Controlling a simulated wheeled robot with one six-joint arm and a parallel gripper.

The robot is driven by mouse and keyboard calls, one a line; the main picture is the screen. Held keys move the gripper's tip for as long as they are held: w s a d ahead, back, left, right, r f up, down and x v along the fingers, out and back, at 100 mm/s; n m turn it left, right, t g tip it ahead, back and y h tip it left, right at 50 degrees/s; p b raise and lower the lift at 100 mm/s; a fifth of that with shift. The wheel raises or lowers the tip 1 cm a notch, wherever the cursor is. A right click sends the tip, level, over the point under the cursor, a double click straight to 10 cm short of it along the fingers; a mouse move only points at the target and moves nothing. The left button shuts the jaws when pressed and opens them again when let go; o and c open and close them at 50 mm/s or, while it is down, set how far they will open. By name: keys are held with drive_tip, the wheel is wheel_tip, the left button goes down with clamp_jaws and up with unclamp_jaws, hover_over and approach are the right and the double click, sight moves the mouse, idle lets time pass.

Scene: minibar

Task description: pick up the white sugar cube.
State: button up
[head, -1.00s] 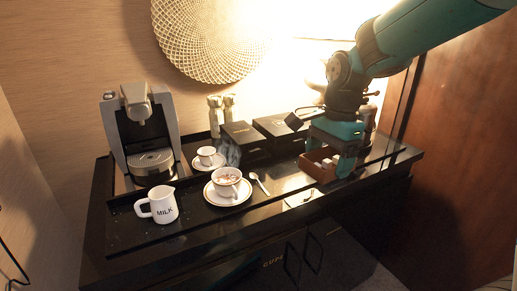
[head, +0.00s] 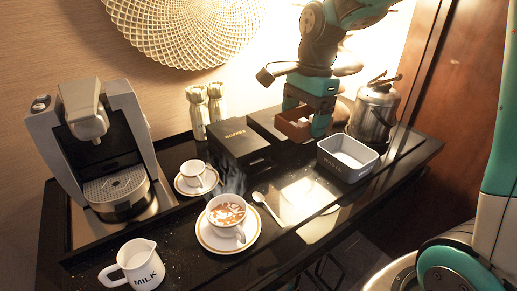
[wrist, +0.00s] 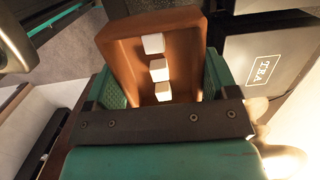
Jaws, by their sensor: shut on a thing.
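Several white sugar cubes lie in a brown open box; three white sugar cubes (wrist: 158,69) show in a row in the wrist view. The brown box (wrist: 120,45) sits between my two green fingers, and my gripper (wrist: 160,82) is shut on its sides, not on a single cube. In the head view my gripper (head: 303,110) holds the brown box (head: 291,130) at the back right of the counter, by the black boxes. The box looks raised, but its gap to the surface is unclear. The cubes are small and partly hidden there.
A grey-white tin (head: 347,158) stands in front of the brown box, with a metal pot (head: 374,110) to its right. Black box (head: 238,143), spoon (head: 268,208), cappuccino cup (head: 226,213), small cup (head: 194,173), milk jug (head: 137,265) and coffee machine (head: 105,150) stand leftward.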

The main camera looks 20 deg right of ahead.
sight(292, 195)
wheel_tip(292, 195, down, 20)
drive_tip(key=shift+w+p, duration=0.15)
drive_tip(key=shift+p, duration=0.15)
drive_tip(key=o, duration=0.8)
drive_tip(key=shift+f, duration=0.1)
